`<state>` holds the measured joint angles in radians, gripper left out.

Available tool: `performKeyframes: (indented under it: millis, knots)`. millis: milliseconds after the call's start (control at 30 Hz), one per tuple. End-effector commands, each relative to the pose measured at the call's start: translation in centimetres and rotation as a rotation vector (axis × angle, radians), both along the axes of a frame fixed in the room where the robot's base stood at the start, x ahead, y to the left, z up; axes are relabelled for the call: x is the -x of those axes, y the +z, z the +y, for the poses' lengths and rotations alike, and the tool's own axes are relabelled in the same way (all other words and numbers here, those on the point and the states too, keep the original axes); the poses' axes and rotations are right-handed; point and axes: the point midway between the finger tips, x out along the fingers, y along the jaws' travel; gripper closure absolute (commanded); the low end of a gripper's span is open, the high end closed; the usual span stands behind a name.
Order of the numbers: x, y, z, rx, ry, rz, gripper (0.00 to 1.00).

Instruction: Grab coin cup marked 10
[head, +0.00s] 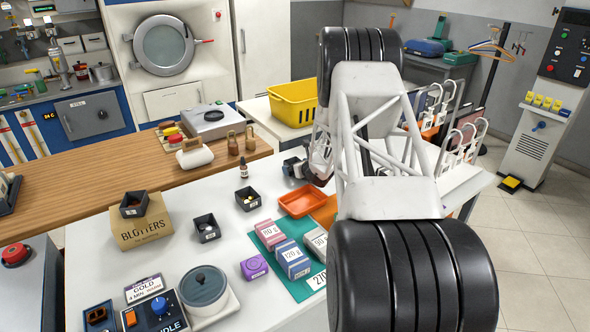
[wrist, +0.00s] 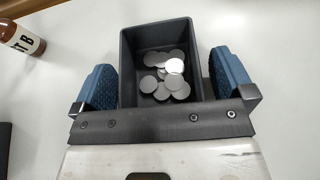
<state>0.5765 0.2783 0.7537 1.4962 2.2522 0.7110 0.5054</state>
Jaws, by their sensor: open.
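In the wrist view a dark open-topped cup (wrist: 138,42) holds several silver coins (wrist: 168,76). My gripper (wrist: 166,80) is open around it, with one blue pad on each side of the cup; the right pad stands slightly apart from the wall. No number shows on this cup from here. In the head view my arm hides most of the gripper, at the far side of the white table. Other dark cups stand on the table: one left of the mat (head: 207,229), one near the small bottle (head: 249,200), and one on the blotters box (head: 133,206). Their labels are too small to read.
A brown bottle (wrist: 22,38) stands left of the cup in the wrist view. In the head view an orange tray (head: 302,201), weight-marked blocks (head: 292,258) and a purple block (head: 254,267) are nearby.

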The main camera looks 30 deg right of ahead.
Motion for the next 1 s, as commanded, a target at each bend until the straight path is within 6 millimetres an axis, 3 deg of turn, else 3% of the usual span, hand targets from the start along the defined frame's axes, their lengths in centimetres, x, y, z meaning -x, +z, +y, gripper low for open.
performKeyframes:
  millis: [267,633,1000]
  knots:
    - [0.0,0.02,0.0,0.0,0.0,0.0,0.0]
    - [0.01,0.03,0.0,0.0,0.0,0.0,0.54]
    - [-0.01,0.36,-0.01,0.0,0.0,-0.001,0.54]
